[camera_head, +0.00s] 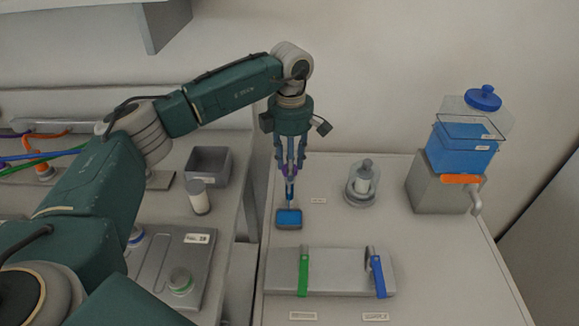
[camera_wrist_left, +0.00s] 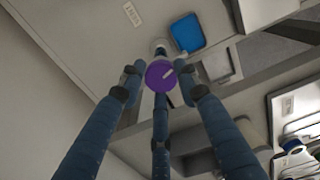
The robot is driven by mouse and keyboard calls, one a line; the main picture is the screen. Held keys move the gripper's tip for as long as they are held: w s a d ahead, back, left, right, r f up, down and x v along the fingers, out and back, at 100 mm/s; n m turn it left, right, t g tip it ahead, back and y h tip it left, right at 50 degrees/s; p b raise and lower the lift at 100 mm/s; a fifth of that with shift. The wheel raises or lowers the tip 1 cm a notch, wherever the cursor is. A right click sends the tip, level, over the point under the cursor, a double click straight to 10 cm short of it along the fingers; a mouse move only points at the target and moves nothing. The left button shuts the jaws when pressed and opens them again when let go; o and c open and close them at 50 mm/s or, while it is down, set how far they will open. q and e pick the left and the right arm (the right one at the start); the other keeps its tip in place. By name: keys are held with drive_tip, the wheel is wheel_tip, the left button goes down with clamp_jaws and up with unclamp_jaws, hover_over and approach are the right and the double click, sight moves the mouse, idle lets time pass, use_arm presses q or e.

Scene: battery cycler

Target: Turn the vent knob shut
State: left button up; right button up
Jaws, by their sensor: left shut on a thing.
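My left gripper (camera_head: 289,178) points straight down above the back left corner of the right-hand bench. Its blue fingers are shut around a purple knob. In the head view the fingers hide most of the knob. A pale round part shows just behind the knob in the wrist view. My right gripper is not in view.
A small blue-topped block (camera_head: 289,218) stands close to the fingers. A clear jar (camera_head: 362,185) and a blue liquid tank (camera_head: 465,146) are to the right. A grey plate (camera_head: 336,272) with green and blue straps lies in front. The left bench holds an open grey box (camera_head: 208,165).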

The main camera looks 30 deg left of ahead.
use_arm(q)
drive_tip(key=shift+w+d+r+m+b, duration=0.1)
drive_tip(key=shift+m+b, duration=0.1)
drive_tip(key=shift+m, duration=0.6)
drive_tip(key=shift+d+r+m+b, duration=0.1)
drive_tip(key=shift+m+b, duration=0.05)
drive_tip(key=shift+m, duration=0.65)
drive_tip(key=o, duration=1)
drive_tip(key=shift+c, duration=0.2)
drive_tip(key=shift+o, duration=0.8)
drive_tip(key=shift+d+f, duration=0.1)
drive_tip(key=shift+d, duration=0.05)
drive_tip(key=shift+r, duration=0.25)
wheel_tip(320, 180, up, 12)
drive_tip(key=shift+f, duration=0.2)
